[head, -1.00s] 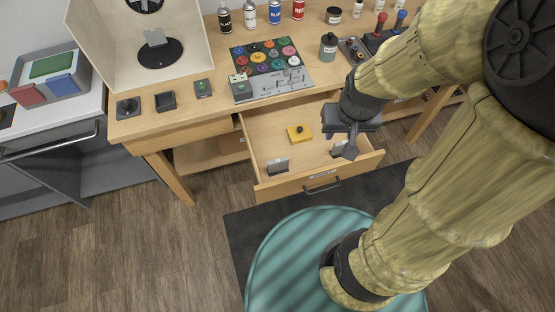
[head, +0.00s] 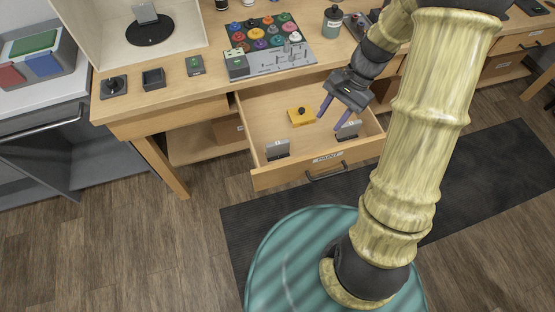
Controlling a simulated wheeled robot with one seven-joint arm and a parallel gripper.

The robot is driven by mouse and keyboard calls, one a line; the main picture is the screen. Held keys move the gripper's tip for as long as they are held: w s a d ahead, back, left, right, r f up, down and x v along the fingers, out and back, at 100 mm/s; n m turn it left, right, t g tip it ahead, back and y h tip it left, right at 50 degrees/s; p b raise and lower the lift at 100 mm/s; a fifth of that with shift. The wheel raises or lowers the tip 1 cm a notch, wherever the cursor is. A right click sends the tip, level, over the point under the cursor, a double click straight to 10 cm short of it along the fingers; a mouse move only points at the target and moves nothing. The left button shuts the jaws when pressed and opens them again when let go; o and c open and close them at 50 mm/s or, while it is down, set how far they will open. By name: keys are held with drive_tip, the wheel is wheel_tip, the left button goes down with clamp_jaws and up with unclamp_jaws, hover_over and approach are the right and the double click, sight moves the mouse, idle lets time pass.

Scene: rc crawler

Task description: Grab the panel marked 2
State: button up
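Two small grey panels with white labels stand in the open drawer (head: 262,180). One is the left panel (head: 277,151) near the front left. The other is the right panel (head: 348,131) near the front right. The labels are too small to read surely, so I cannot tell which is marked 2. My gripper (head: 328,122) is over the right part of the drawer, pointing down and left. Its two purple-grey fingers are apart with nothing between them. The right fingertip is close to the right panel; I cannot tell whether they touch.
A yellow block (head: 301,117) with a black knob lies in the drawer, left of my fingers. The drawer's front wall and handle (head: 326,174) face me. The desktop above holds a paint palette (head: 265,45), small dark boxes and bottles.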

drive_tip(key=w+d+f+m+y+b, duration=0.1)
drive_tip(key=w+f+m+y+b, duration=0.2)
drive_tip(key=f, duration=0.4)
drive_tip(key=w+d+f+m+g+y+b, duration=0.1)
drive_tip(key=w+f+m+y+b, duration=0.2)
drive_tip(key=w+f+y+b, duration=0.2)
wheel_tip(320, 180, down, 2)
drive_tip(key=shift+w+f+m+b, duration=0.15)
drive_tip(key=shift+w+m+b, duration=0.15)
drive_tip(key=shift+w+b, duration=0.2)
drive_tip(key=shift+a, duration=0.1)
drive_tip(key=p, duration=0.1)
approach(278, 149)
drive_tip(key=a, duration=0.2)
drive_tip(key=a+f, duration=0.1)
drive_tip(key=a, duration=0.1)
drive_tip(key=shift+w+f, duration=0.1)
drive_tip(key=shift+f, duration=0.1)
